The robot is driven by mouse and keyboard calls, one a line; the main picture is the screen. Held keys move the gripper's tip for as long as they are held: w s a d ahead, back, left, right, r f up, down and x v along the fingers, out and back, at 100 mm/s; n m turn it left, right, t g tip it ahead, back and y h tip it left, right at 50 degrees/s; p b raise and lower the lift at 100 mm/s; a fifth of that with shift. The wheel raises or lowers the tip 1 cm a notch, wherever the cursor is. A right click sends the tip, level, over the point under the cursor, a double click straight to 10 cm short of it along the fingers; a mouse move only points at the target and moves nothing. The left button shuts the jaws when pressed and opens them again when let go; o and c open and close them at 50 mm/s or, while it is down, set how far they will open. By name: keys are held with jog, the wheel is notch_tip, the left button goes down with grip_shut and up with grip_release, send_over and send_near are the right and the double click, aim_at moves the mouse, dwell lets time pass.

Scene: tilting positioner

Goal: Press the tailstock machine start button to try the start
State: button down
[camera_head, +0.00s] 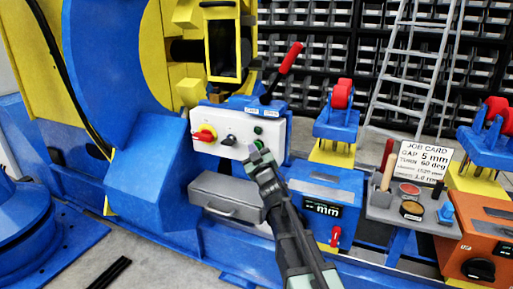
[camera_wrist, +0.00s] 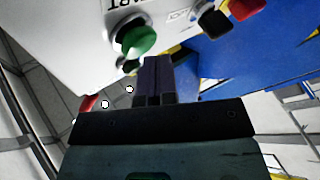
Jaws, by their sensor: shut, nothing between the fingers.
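A white control box (camera_head: 238,138) is on the blue machine in the head view. It carries a red knob on yellow (camera_head: 205,133), a black knob (camera_head: 228,140) and green buttons (camera_head: 258,144) at its right end. My gripper (camera_head: 260,156) is shut and empty, its tips just in front of and below the green buttons. In the wrist view a green button (camera_wrist: 138,38) stands out beside partly visible lettering. The shut fingertips (camera_wrist: 156,62) are close to it, at its lower right. I cannot tell whether they touch it.
A red-handled lever (camera_head: 288,58) rises above the box. A grey drawer unit (camera_head: 228,197) sits below it. A blue unit with an "mm" display (camera_head: 322,208) and a grey tool tray (camera_head: 385,208) stand to the right. A job card (camera_head: 423,160) is behind the tray.

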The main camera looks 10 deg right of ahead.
jog(key=shift+w+d, duration=0.25)
jog(key=shift+w, duration=0.1)
dwell(0.7)
jog(key=shift+s, duration=0.1)
jog(key=shift+s+a, duration=0.5)
jog(key=shift+s, duration=0.1)
jog(key=s+a, duration=0.1)
jog(key=s, duration=0.1)
jog(key=s+a, duration=0.2)
dwell(0.6)
jog(key=shift+f, duration=0.1)
dwell(0.4)
